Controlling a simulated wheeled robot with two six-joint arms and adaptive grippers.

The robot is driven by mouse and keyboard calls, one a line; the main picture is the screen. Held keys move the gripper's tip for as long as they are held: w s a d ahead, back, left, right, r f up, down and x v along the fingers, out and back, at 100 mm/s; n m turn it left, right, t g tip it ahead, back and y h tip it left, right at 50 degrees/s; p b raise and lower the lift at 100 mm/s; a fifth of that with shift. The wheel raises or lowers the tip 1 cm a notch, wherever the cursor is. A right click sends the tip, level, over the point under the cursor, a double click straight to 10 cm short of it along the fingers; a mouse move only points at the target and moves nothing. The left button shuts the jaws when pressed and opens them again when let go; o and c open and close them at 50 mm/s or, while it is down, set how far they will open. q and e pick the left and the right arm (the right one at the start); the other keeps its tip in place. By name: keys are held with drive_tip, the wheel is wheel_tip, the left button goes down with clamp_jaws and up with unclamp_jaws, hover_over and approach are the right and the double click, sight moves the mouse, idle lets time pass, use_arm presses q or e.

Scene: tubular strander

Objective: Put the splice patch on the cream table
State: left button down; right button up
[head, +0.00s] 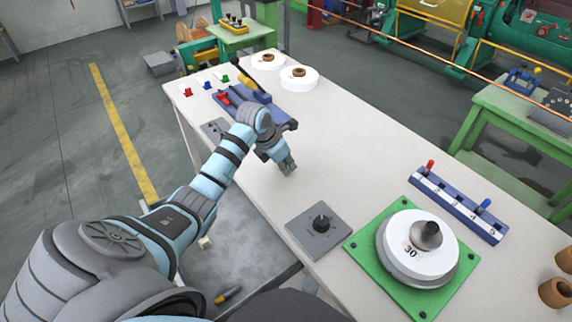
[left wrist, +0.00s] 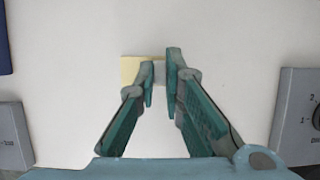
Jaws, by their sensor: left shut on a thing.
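My left gripper (head: 287,168) is over the middle of the cream table (head: 345,140), pointing down. In the left wrist view its fingers (left wrist: 160,76) are shut on a small pale-yellow piece, the splice patch (left wrist: 130,69). The patch sticks out to the left of the fingertips, and the fingers hide part of it. A small grey part shows between the fingertips. The bare cream table top (left wrist: 225,60) lies below the patch. I cannot tell whether the patch touches it. The patch cannot be made out in the head view. My right gripper is not in view.
A grey knob box (head: 305,238) and a green plate (head: 365,250) with a round dial stand nearer. A blue rack (head: 450,202) with pegs lies at the right. White discs (head: 300,82) and blue tools sit at the far end. Table between them is clear.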

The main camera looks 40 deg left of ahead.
use_arm(q)
drive_tip(key=shift+f, duration=0.2)
drive_tip(key=c, duration=1.7)
unclamp_jaws()
drive_tip(key=shift+r, duration=0.1)
drive_tip(key=shift+r, duration=0.3)
drive_tip(key=p+v, duration=0.1)
drive_tip(key=v, duration=1)
drive_tip(key=shift+r, duration=0.35)
drive_tip(key=shift+s, duration=0.15)
